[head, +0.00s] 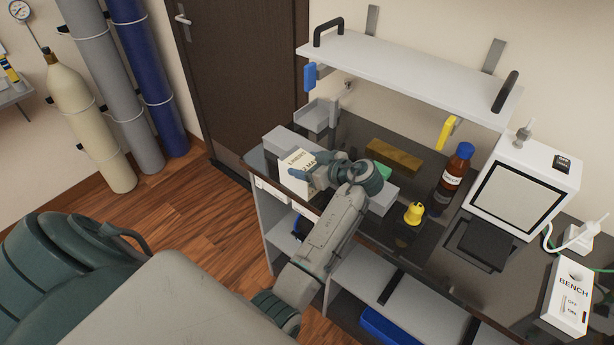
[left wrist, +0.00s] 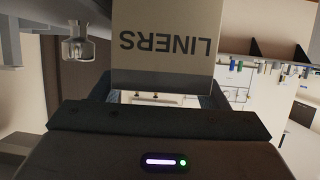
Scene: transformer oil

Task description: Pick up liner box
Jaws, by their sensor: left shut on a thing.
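The liner box (head: 298,160) is a cream box with dark lettering, at the left end of the dark bench in the head view. My left gripper (head: 308,173) is shut on it, with a finger across its face. In the left wrist view, the liner box (left wrist: 167,42) shows the word LINERS upside down, and the gripper (left wrist: 158,92) has a finger on either side of it. I cannot tell whether the box touches the bench. The right gripper is not in view.
A grey shelf (head: 410,80) hangs above the bench. A brown bottle (head: 454,172), a yellow object (head: 414,213) and a white instrument (head: 522,190) stand to the right. A grey container (head: 318,116) sits behind the box.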

